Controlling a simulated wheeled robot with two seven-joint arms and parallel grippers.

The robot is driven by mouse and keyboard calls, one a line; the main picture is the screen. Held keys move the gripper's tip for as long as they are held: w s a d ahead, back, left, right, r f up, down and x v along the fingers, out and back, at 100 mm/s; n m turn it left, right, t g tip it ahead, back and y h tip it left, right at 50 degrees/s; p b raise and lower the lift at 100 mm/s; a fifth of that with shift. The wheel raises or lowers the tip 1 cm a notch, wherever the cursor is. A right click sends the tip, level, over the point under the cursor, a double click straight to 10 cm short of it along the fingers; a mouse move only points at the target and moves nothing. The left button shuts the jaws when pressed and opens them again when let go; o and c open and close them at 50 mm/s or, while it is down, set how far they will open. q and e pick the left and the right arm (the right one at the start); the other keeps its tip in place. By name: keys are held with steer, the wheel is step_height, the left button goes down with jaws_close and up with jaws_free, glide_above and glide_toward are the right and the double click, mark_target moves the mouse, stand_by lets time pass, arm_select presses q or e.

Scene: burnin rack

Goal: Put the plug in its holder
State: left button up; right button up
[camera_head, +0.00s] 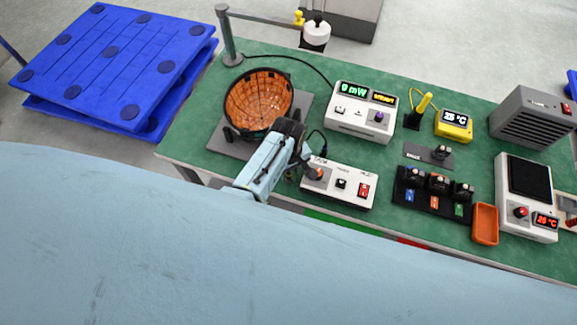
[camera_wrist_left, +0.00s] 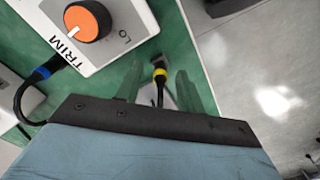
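A black plug with a yellow ring (camera_wrist_left: 160,74) and a black cable sits beside the end of a white box near the table edge in the left wrist view. My left gripper (camera_wrist_left: 158,84) has its two fingers on either side of the plug, with visible gaps. In the head view my left arm reaches over the table and its gripper (camera_head: 297,162) is mostly hidden beside the white box. A grey plate with a small dark block (camera_head: 441,152) lies at right of centre; I cannot tell whether it is the plug's holder. My right gripper is out of view.
The white box with an orange TRIM knob (camera_head: 340,183) stands close to my gripper. A blue-ringed plug (camera_wrist_left: 43,72) is in its side.

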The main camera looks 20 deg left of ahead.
arm_select(q)
step_height(320, 180, up, 13)
steer(key=p, duration=0.2)
steer(key=shift+r, duration=0.2)
stand_by(0.5)
